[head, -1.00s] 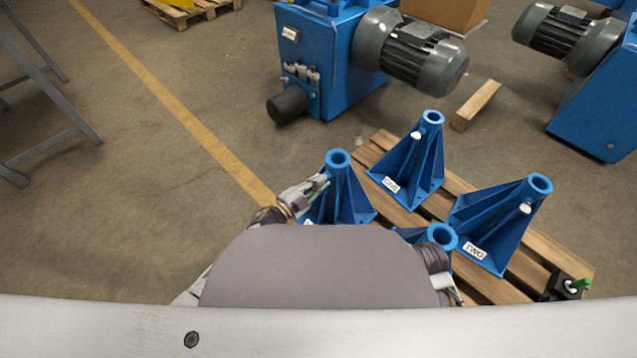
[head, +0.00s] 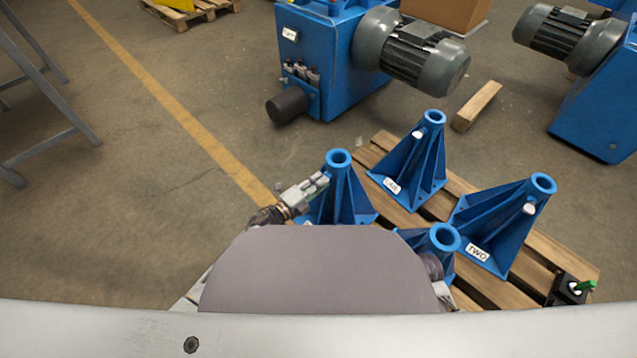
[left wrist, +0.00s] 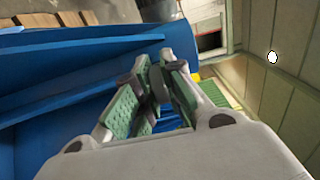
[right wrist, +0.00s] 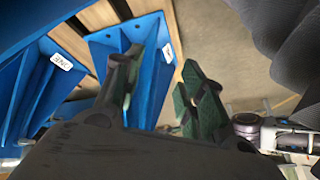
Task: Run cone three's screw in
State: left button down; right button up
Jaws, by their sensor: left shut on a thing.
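My left gripper (head: 318,184) is at the upper side of the left blue cone (head: 343,200). In the left wrist view its green-padded fingers (left wrist: 160,78) are closed around a small dark round piece (left wrist: 158,88), which looks like the screw's head. The screw is hidden in the head view. No label on this cone is readable, so I cannot confirm that it is cone three. My right gripper (right wrist: 160,85) has its fingers apart and empty, in front of a blue cone (right wrist: 150,95). In the head view it is mostly hidden behind my body.
The cones stand on a wooden pallet (head: 408,218): a back cone (head: 415,165), a right cone labelled TWO (head: 500,220) and a front cone (head: 443,240). Pale screw heads show on the back and right cones. A black block with a green piece (head: 568,290) sits at the pallet's right corner.

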pick_arm(q)
jog(key=shift+s+a+f, duration=0.1)
jog(key=shift+f, duration=0.1)
jog(key=c, duration=1.5)
grip_release()
jog(key=shift+r, duration=0.1)
jog(key=shift+v, duration=5.95)
